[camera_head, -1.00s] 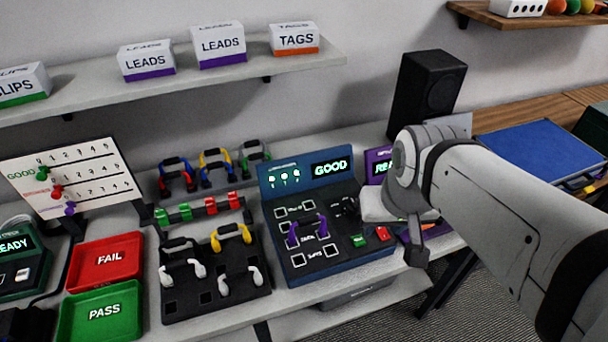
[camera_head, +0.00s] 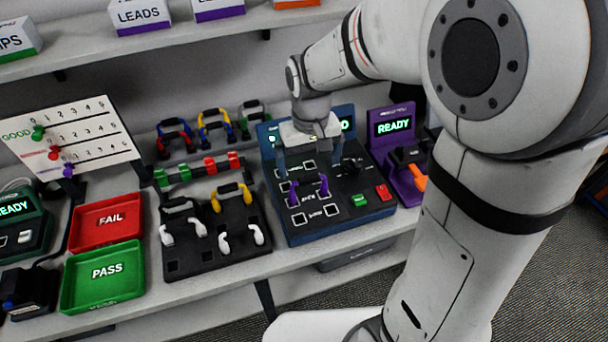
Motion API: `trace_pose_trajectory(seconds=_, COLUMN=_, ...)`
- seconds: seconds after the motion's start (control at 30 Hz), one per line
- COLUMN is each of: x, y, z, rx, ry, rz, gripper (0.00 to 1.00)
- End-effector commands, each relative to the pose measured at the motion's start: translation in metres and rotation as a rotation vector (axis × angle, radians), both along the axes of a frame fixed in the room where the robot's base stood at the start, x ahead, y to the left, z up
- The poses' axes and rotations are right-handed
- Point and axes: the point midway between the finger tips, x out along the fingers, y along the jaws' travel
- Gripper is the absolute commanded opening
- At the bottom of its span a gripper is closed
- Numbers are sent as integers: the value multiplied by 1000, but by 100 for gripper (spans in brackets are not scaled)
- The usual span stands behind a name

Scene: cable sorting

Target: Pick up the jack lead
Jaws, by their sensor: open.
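A lead with purple ends (camera_head: 294,195) stands in the sockets of the blue tester (camera_head: 345,222), one end at the left and one at the right. I cannot read the small socket labels, so the frames do not confirm that it is the jack lead. My gripper (camera_head: 308,163) is open above the tester, just behind and above the purple ends, its fingers apart and pointing down. It holds nothing. My gripper and wrist hide part of the tester's back panel and its screen.
A black rack (camera_head: 180,262) with white and yellow leads stands left of the tester. Red FAIL (camera_head: 137,229) and green PASS (camera_head: 138,289) trays lie further left. A purple READY device (camera_head: 407,178) stands at right. A shelf (camera_head: 180,42) with boxes runs above.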

Motion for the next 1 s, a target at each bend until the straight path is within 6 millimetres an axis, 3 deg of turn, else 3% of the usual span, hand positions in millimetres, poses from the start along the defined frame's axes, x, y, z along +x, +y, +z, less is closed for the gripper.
trace_pose_trajectory(seconds=0.5, x=-6, y=1, z=-66, rx=-1, ry=4, rz=-2, gripper=100)
trace_pose_trajectory(seconds=0.8, x=-5, y=1, z=-72, rx=0, ry=1, rz=-3, gripper=100)
trace_pose_trajectory(seconds=1.0, x=-5, y=1, z=-72, rx=0, ry=1, rz=-3, gripper=84)
